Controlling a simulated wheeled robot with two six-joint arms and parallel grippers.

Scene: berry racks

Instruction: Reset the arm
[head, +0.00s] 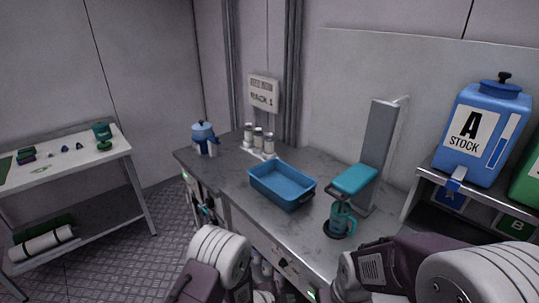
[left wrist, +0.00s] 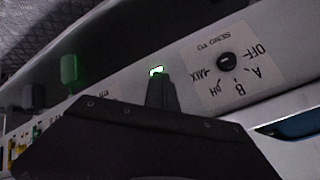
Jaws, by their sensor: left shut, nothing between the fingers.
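My left gripper (left wrist: 161,92) shows in the left wrist view as dark fingers, shut and empty. It is in front of the bench's control panel (left wrist: 205,70), with its tips near a small lit green lamp (left wrist: 157,71). A black knob (left wrist: 229,62) on a "SEND TO" label, upside down in this view, is to the right of the fingers. In the head view, white and dark links of my arms fill the bottom and lower right. I cannot make out the left fingertips there. My right gripper is not in view.
The bench (head: 235,184) holds a blue tray (head: 283,198), a teal-topped stand (head: 378,150), a teal mug (head: 341,220), several white-capped jars and a blue canister (head: 203,136). A blue "A STOCK" tank (head: 481,134) stands right. A side table (head: 65,162) stands left, with clear floor between.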

